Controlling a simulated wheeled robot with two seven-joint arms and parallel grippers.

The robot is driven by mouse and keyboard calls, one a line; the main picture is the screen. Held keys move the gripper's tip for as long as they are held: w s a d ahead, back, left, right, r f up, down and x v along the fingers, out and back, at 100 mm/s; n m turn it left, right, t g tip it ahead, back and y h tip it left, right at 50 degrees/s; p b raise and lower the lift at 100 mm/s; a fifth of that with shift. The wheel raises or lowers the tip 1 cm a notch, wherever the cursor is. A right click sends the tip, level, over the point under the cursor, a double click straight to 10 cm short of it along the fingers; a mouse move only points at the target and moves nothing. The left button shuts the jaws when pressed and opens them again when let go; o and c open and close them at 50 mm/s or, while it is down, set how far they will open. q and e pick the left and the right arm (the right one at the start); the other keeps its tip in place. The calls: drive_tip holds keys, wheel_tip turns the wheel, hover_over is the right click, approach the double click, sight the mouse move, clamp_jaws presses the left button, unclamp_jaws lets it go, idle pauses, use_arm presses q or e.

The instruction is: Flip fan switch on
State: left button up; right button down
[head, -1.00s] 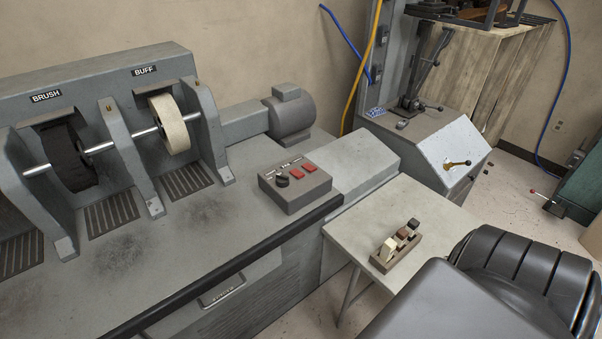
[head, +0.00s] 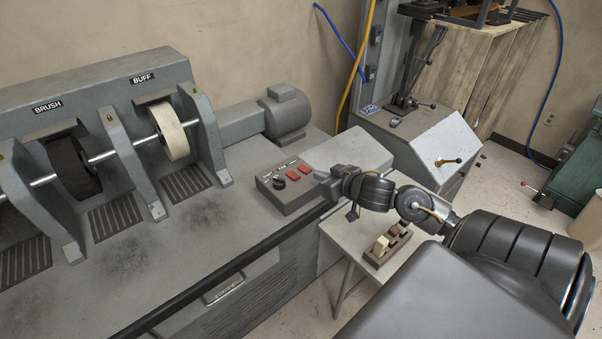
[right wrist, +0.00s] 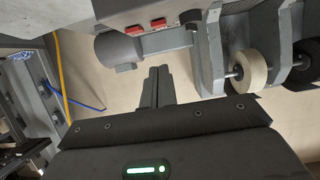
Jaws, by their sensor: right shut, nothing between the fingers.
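The control box (head: 287,199) is a small brown-grey box on the bench. It carries a black knob (head: 279,183), two red switches (head: 298,171) and small labels too small to read. I cannot tell which switch is the fan switch. My right gripper (head: 325,178) is just right of the box, close to the red switches, and I cannot tell if it touches. In the right wrist view its closed fingers (right wrist: 158,85) hold nothing, and the red switches (right wrist: 147,27) show above them. My left gripper is not in view.
A brush wheel (head: 72,165) and a buff wheel (head: 169,131) stand on the bench left of the box. A motor (head: 286,115) sits behind it. A small side table (head: 340,234) holds a rack of wooden-handled items (head: 388,246). A grey machine (head: 430,140) stands behind.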

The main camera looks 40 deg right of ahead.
drive_tip(key=shift+w+a+r, duration=0.1)
drive_tip(key=shift+a+r, duration=0.1)
drive_tip(key=shift+r, duration=0.65)
hover_over(301, 183)
wheel_tip(301, 183, down, 3)
drive_tip(key=shift+f, duration=0.15)
wheel_tip(301, 183, down, 3)
drive_tip(key=shift+w+a+f, duration=0.1)
drive_tip(key=shift+f+p, duration=0.3)
drive_tip(key=shift+f, duration=0.25)
drive_tip(key=shift+f, duration=0.1)
